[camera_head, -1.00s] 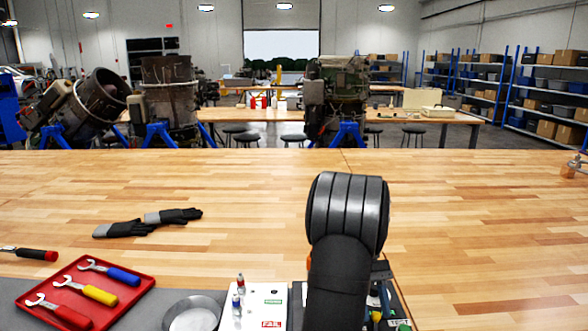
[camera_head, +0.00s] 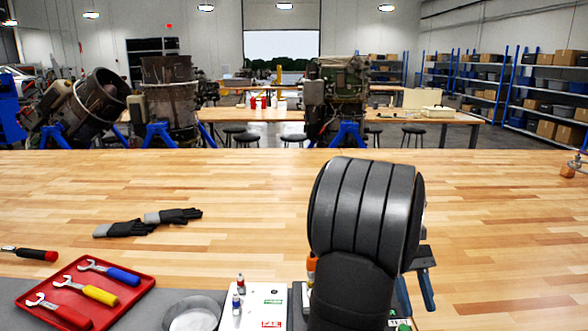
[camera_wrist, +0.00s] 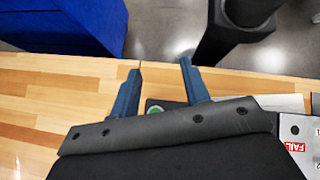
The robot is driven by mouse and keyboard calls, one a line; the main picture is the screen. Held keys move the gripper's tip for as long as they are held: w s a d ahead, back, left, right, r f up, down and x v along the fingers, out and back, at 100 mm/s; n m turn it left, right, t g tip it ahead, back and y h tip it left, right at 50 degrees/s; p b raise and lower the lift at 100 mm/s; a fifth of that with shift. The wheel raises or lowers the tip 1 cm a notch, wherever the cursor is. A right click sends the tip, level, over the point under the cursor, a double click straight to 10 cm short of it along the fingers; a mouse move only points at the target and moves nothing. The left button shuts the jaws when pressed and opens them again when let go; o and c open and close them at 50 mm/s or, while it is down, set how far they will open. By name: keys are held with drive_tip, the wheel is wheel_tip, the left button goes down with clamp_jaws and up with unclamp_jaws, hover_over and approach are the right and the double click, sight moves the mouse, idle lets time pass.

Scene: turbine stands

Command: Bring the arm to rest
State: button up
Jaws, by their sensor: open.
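My arm rises from the front edge of the wooden bench in the head view, its dark rounded link hiding part of what lies behind it. My gripper (camera_head: 424,292) shows just right of the arm, with its blue fingers partly hidden. In the wrist view my gripper (camera_wrist: 160,68) has its two blue fingers apart, with nothing between them. The fingers are over the wooden bench (camera_wrist: 60,90) near its edge, with the grey floor beyond.
A red tray (camera_head: 138,297) with several wrenches lies at front left, near a round grey dish (camera_head: 192,312). A white board with a FAIL label (camera_head: 262,300) and small bottles lies left of the arm. Gloves (camera_head: 150,222) lie farther back.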

drive_tip(key=w+a+f, duration=0.1)
drive_tip(key=w, duration=0.1)
drive_tip(key=w+a+f, duration=0.4)
drive_tip(key=w, duration=0.1)
drive_tip(key=shift+w+a+f, duration=0.1)
drive_tip(key=shift+f, duration=0.05)
drive_tip(key=f, duration=0.4)
drive_tip(key=shift+w+a+f, duration=0.2)
drive_tip(key=shift+f, duration=0.2)
drive_tip(key=shift+s+r+t, duration=0.1)
drive_tip(key=shift+r+t, duration=0.2)
drive_tip(key=shift+r, duration=0.05)
drive_tip(key=shift+s+r+t, duration=0.1)
drive_tip(key=shift+s+t, duration=0.15)
drive_tip(key=shift+t, duration=0.05)
drive_tip(key=shift+s+r+t, duration=0.15)
drive_tip(key=shift+s+t, duration=0.3)
drive_tip(key=shift+t, duration=0.35)
drive_tip(key=shift+s+r+t, duration=0.1)
drive_tip(key=shift+s+t, duration=0.3)
drive_tip(key=shift+t, duration=0.4)
drive_tip(key=t, duration=0.1)
drive_tip(key=s+t, duration=0.1)
drive_tip(key=t, duration=0.1)
drive_tip(key=shift+s+m, duration=0.3)
drive_tip(key=shift+s+f+t, duration=0.15)
drive_tip(key=shift+s+t, duration=0.6)
drive_tip(key=shift+t, duration=0.55)
drive_tip(key=shift+a+r, duration=0.1)
drive_tip(key=shift+r, duration=1)
